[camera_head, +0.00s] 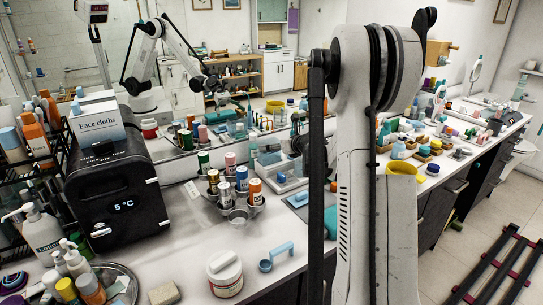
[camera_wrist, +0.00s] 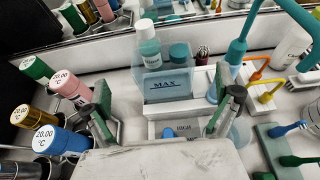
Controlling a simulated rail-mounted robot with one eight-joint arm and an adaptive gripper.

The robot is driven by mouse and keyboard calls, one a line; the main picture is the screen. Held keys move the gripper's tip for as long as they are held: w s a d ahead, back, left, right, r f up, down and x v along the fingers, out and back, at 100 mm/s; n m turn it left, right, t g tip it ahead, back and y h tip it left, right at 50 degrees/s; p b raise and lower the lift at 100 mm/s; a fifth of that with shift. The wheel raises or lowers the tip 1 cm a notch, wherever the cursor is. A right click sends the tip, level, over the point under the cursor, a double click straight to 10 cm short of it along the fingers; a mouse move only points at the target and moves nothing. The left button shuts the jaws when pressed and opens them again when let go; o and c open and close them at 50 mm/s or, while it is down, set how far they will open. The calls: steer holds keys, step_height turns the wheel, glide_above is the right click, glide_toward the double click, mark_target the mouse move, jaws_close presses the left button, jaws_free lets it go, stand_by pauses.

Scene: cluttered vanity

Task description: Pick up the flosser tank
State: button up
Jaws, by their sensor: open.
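The flosser tank (camera_wrist: 168,86) is a clear bluish box marked MAX, upright at the back of a white flosser base (camera_wrist: 185,130) in the wrist view. A clear bottle with a pale green cap and a teal-capped item show behind or inside it; I cannot tell which. In the head view the tank (camera_head: 268,156) is small, left of my arm. My gripper (camera_wrist: 162,88) is open and empty in the wrist view, its green-padded fingers spread to the left and right in front of the tank. The gripper is mostly hidden behind my arm in the head view.
Metal cups hold several temperature-labelled cans (camera_wrist: 62,140) close to the left finger. A teal flosser handle (camera_wrist: 236,52) and a toothbrush stand (camera_wrist: 280,150) crowd the right side. The mirror (camera_wrist: 90,42) runs behind. Clear counter lies toward the front in the head view (camera_head: 190,245).

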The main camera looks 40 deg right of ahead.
mark_target(266, 143)
steer(key=shift+p+x, duration=0.3)
steer(key=shift+x, duration=3.45)
steer(key=shift+d, duration=0.15)
steer(key=shift+c, duration=0.2)
steer(key=c, duration=1.2)
